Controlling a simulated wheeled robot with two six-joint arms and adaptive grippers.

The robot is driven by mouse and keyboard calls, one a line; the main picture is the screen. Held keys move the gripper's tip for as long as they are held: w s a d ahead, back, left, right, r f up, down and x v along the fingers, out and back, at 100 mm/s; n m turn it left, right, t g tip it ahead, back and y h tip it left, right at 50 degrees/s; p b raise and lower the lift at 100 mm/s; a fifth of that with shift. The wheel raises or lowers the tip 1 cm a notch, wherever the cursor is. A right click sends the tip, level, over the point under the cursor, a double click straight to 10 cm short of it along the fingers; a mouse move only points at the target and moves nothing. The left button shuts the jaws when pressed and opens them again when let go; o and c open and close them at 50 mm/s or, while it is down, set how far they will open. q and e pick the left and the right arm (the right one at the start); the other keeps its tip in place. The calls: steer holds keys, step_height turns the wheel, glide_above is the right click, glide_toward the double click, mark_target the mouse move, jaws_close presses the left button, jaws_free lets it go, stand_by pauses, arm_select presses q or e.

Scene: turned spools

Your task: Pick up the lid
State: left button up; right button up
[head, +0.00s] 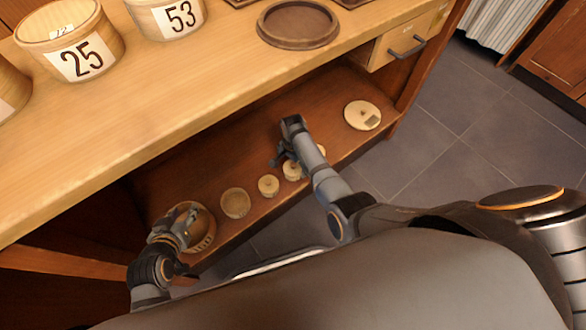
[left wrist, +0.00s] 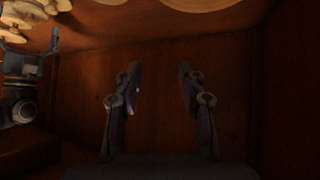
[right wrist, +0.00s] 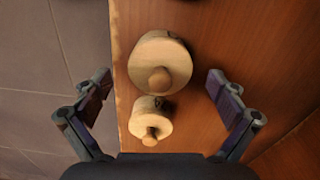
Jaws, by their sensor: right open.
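Several round pale wooden pieces stand in a row on the lower shelf, and I cannot tell which is the lid. In the right wrist view a larger knobbed piece (right wrist: 160,58) and a smaller knobbed piece (right wrist: 150,118) lie between and beyond my open, empty right gripper (right wrist: 158,82). In the head view the right gripper (head: 283,158) hangs over the row near a small piece (head: 292,171). My left gripper (head: 185,222) is in front of a wide round piece (head: 204,232). The left wrist view shows its fingers (left wrist: 159,75) apart with nothing between.
A flat disc with a dark patch (head: 361,115) lies at the shelf's right end. The upper counter (head: 190,95) overhangs the shelf and carries tubs labelled 25 (head: 82,58) and 53 (head: 178,16) and a brown round tray (head: 298,40). Tiled floor (head: 440,130) is clear at right.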

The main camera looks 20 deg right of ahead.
steer(key=shift+f, duration=0.1)
arm_select(q)
steer(key=shift+w+r+t, duration=0.3)
steer(key=shift+w+r, duration=0.2)
steer(key=shift+r, duration=0.05)
arm_select(e)
steer(key=c, duration=1)
